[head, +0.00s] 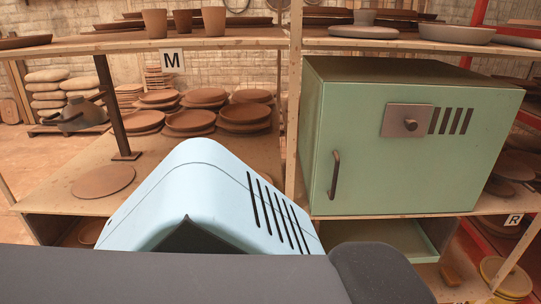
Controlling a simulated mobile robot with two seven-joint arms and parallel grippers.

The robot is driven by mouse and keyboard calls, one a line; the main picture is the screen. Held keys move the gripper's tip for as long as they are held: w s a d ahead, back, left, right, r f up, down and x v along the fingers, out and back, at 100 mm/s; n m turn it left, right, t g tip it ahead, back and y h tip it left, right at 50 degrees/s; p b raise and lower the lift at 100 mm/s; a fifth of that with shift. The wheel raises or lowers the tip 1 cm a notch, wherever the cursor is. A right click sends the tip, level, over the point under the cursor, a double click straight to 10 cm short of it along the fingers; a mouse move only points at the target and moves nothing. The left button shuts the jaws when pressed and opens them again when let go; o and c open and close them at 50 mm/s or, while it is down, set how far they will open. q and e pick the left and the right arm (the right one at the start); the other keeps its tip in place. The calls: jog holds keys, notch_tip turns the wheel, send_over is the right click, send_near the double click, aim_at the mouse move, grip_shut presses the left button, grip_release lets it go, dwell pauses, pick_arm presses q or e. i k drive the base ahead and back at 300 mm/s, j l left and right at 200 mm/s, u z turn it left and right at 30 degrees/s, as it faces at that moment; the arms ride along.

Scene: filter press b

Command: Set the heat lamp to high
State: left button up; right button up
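A light blue hooded housing (205,190) with a row of dark slots on its right side fills the lower middle, close to the camera. It may be the heat lamp, but I cannot tell for sure. No control or setting marks show on its visible faces. A dark upright post (112,105) with a flat foot stands on the shelf behind it, to the left. Dark grey parts, likely of my own arm, cross the bottom and hide the housing's lower part. Neither of my grippers can be made out.
A green cabinet (360,160) with a handle (335,174), a knob (410,124) and slots stands on the right. Stacked clay plates (205,97) and a single disc (103,181) lie on the wooden shelf. Cups (214,20) and bowls stand on the upper shelf.

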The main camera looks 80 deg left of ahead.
aim_at(80, 114)
jog(key=u, duration=3)
